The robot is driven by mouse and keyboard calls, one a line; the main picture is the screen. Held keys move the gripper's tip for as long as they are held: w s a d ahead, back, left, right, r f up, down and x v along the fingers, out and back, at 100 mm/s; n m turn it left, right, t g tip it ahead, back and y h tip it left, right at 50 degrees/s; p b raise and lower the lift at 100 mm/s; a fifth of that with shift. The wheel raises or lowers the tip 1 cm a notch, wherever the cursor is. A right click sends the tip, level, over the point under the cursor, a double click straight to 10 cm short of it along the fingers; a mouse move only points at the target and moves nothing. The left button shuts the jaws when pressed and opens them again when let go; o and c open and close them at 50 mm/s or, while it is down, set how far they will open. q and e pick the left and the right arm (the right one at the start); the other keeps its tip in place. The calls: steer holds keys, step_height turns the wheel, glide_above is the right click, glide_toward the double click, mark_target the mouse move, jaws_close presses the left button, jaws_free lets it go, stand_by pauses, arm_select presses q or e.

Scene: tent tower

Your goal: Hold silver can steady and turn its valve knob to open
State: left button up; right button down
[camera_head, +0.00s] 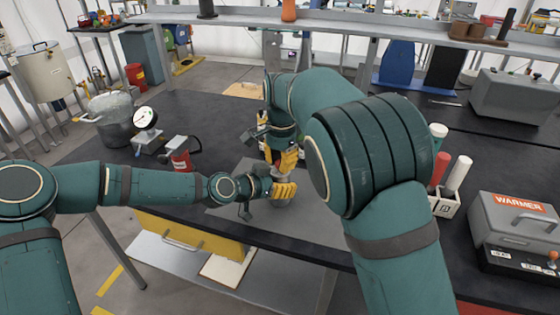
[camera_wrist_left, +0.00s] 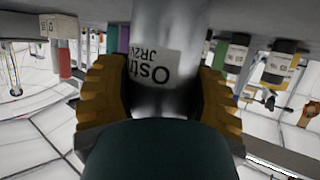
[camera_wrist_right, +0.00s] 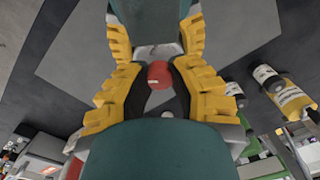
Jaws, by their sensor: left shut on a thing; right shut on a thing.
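The silver can stands on the grey mat (camera_head: 237,222); its body with dark lettering fills the middle of the left wrist view (camera_wrist_left: 165,75). My left gripper (camera_head: 284,190) is shut around the can's body from the left, with one yellow finger on each side (camera_wrist_left: 165,90). The red valve knob (camera_wrist_right: 160,74) sits on top of the can in the right wrist view. My right gripper (camera_head: 284,158) comes down from above and is shut on the knob, its fingers on both sides (camera_wrist_right: 160,85). In the head view the knob is hidden by the grippers.
A gauge (camera_head: 145,118) and a small red-and-grey container (camera_head: 181,155) stand left on the black bench. A rack with red and white tubes (camera_head: 444,204) and a grey warmer box (camera_head: 515,225) stand right. A raised shelf (camera_head: 330,22) runs behind.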

steer(key=n, duration=0.3)
steer(key=shift+n, duration=0.3)
steer(key=c, duration=0.8)
jaws_free()
steer(key=shift+o, duration=0.2)
steer(key=shift+r, duration=0.1)
step_height(320, 180, up, 12)
steer(key=shift+d, duration=0.2)
steer(key=shift+s, duration=0.1)
